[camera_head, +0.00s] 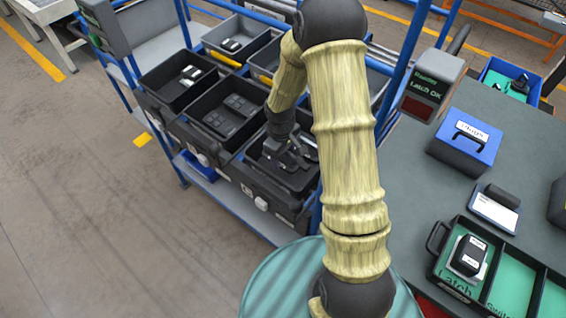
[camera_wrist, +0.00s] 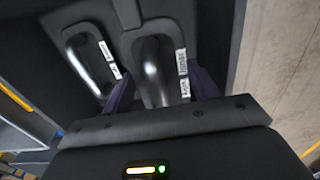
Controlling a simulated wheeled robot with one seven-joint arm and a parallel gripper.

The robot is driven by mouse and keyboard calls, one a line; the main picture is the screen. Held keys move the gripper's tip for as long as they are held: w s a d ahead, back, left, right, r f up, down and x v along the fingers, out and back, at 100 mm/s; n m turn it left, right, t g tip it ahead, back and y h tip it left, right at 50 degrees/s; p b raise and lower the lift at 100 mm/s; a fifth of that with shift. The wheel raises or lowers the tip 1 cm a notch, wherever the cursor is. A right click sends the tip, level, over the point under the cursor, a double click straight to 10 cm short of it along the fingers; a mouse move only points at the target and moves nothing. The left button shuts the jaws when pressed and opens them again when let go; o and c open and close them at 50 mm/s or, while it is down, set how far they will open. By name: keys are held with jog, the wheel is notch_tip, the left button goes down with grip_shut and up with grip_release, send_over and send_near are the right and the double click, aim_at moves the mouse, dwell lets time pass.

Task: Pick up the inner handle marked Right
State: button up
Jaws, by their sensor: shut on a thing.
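My gripper (camera_head: 290,157) reaches down into the black front bin at the right of the blue rack. In the wrist view its two dark fingers (camera_wrist: 163,92) are on either side of a dark, shiny inner handle (camera_wrist: 151,72), shut on it. This handle has a white label beside it that seems to read Right, though the print is small and tilted. A second, similar handle (camera_wrist: 88,62) with its own white label lies to the left, outside the fingers; its label is too small to read. In the head view my gripper and arm hide most of the held handle.
The blue rack holds more black bins (camera_head: 219,111) with dark parts. To the right, a grey bench carries a blue box (camera_head: 464,146), a compartment tray (camera_head: 471,233) with a part in its Latch section, and a sign (camera_head: 428,84) reading Latch OK.

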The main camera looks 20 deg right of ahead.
notch_tip(320, 180, up, 4)
jog(key=shift+r, duration=0.1)
jog(key=shift+a, duration=0.1)
dwell(0.5)
